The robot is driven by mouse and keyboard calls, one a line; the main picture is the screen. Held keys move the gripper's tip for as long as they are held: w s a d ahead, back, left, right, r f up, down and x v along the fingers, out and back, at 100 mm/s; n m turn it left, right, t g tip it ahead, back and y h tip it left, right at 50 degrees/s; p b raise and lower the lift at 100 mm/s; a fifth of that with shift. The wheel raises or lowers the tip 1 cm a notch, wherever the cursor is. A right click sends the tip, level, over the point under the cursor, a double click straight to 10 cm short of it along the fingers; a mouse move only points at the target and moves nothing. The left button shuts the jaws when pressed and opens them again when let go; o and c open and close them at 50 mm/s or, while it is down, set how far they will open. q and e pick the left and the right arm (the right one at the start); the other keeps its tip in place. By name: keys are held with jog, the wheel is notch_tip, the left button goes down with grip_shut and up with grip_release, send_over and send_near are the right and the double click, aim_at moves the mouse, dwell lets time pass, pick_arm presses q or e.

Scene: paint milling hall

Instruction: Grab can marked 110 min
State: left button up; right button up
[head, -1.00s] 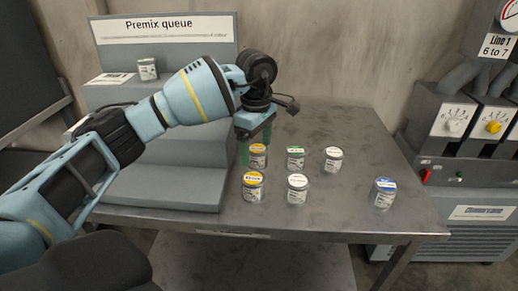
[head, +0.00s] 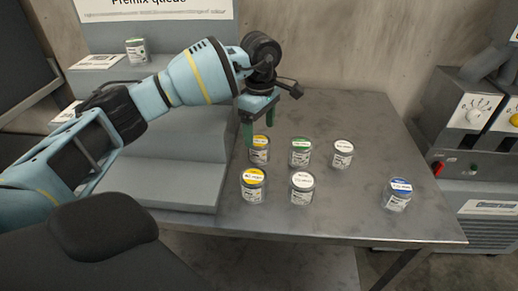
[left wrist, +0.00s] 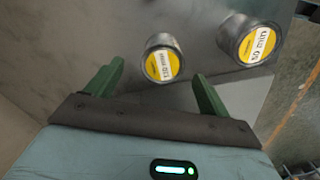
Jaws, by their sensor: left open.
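Several small cans with coloured lids stand on the grey metal table (head: 340,215). In the head view, a yellow-lidded can (head: 259,153) is in the back row and another yellow-lidded can (head: 253,188) is in front of it. My left gripper (head: 260,135) is open, pointing down just above the back yellow can. In the left wrist view, one yellow-lidded can (left wrist: 162,60) shows between the open fingers, beyond their tips, and another (left wrist: 250,42) lies to the right. Their lid writing is turned round, and I cannot read the minutes surely. My right gripper is out of view.
A green-lidded can (head: 300,154), two white-lidded cans (head: 343,155) (head: 301,190) and a blue-lidded can (head: 397,196) stand to the right. The stepped grey rack (head: 170,165) borders the left, with one can (head: 136,50) on top.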

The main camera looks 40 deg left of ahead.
aim_at(259, 141)
pick_arm(q)
jog(key=shift+s+f, duration=0.2)
jog(key=shift+f, duration=2.4)
jog(key=shift+c, duration=0.2)
jog(key=c, duration=1.1)
notch_tip(259, 141, up, 10)
jog(key=shift+r, duration=0.1)
jog(key=shift+c, duration=0.2)
